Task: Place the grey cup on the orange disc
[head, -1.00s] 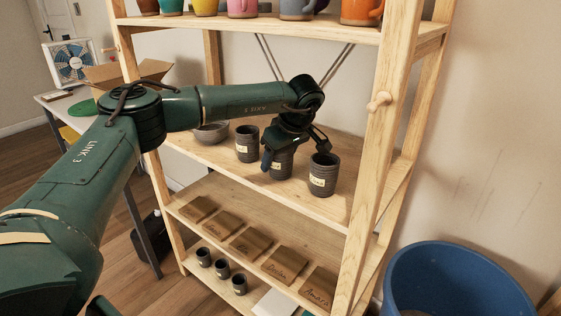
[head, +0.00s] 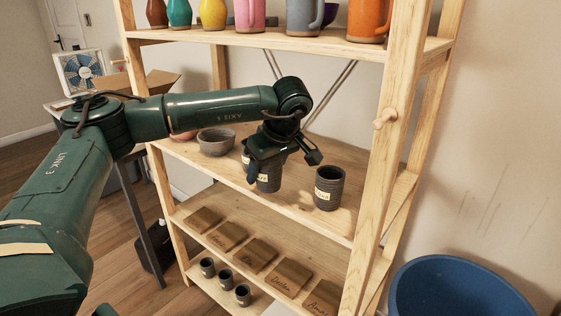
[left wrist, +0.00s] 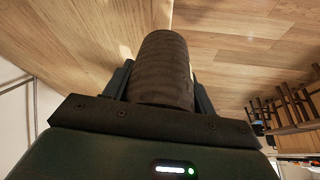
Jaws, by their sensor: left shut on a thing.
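My left gripper (head: 283,155) is shut around a dark grey ribbed cup (head: 268,181) with a pale label, at the middle shelf. In the left wrist view the cup (left wrist: 163,65) sits between the two fingers of the left gripper (left wrist: 162,90). I cannot tell whether its base touches the shelf. A similar labelled grey cup (head: 329,188) stands upright to the right. Another (head: 246,158) is partly hidden behind the gripper. I do not see an orange disc in these views. My right gripper is not in view.
The wooden shelf unit's post (head: 385,150) stands right of the cups. Colourful mugs and vases line the upper shelf (head: 280,40). A grey bowl (head: 216,141) is left of the cups. Wooden tiles (head: 256,254) and small cups (head: 225,279) are below. A blue bin (head: 460,285) stands at right.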

